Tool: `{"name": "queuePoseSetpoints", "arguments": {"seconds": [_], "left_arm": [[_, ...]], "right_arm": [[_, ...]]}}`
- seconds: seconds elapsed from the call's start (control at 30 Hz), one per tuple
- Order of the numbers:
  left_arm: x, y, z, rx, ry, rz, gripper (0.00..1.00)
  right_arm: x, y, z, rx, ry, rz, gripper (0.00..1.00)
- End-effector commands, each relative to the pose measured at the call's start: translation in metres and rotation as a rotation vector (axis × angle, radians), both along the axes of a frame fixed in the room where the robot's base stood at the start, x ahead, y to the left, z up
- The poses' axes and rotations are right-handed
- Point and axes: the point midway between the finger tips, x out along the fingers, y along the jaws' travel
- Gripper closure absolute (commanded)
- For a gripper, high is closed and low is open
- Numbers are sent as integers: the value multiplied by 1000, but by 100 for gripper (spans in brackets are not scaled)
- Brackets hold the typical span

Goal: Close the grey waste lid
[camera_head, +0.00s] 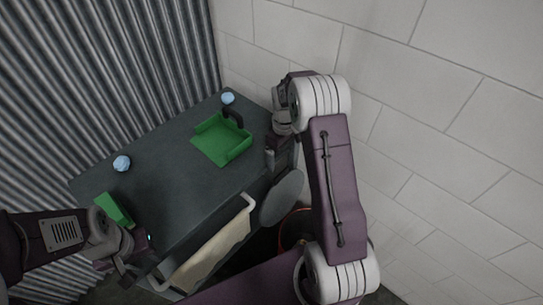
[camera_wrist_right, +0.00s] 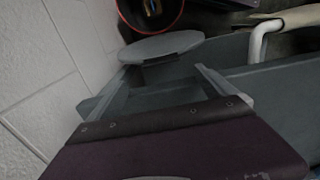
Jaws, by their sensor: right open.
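The grey waste lid (camera_head: 283,198) is a round flat disc, tilted at the right side of the dark table. Beside it the round bin with an orange-red rim (camera_head: 287,238) is partly hidden by my right arm. In the right wrist view the lid (camera_wrist_right: 162,45) stands just beyond my right gripper (camera_wrist_right: 163,72), and the bin's opening (camera_wrist_right: 150,27) shows uncovered behind it. My right gripper is open, with nothing visible between its fingers. My left gripper (camera_head: 122,268) is at the table's front left; its fingers are too dark and small to read.
The dark table (camera_head: 165,185) holds a green tray (camera_head: 222,140) with a dark handled item, two light-blue crumpled pieces (camera_head: 121,163) and a green box (camera_head: 114,210). A cream cloth hangs on the front rail (camera_head: 210,250). A white block wall (camera_head: 440,130) stands close on the right.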

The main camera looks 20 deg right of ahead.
Motion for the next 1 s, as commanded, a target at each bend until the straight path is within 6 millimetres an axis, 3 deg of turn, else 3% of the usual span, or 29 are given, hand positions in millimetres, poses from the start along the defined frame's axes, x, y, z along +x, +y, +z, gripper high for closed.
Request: {"name": "queuePoseSetpoints", "arguments": {"seconds": [0.17,0.4,0.6,0.93,1.0], "left_arm": [[0,0,-2,0,0,0,65],[0,0,-9,0,0,0,65],[0,0,-12,0,0,0,65],[0,0,-12,0,0,0,65],[0,0,-12,0,0,0,65]], "right_arm": [[0,0,-8,0,2,0,5],[-2,0,-57,1,5,-1,5],[-1,0,-86,1,3,-1,5],[-1,0,-91,0,-1,-2,5],[-1,0,-91,0,-1,-2,25]]}}
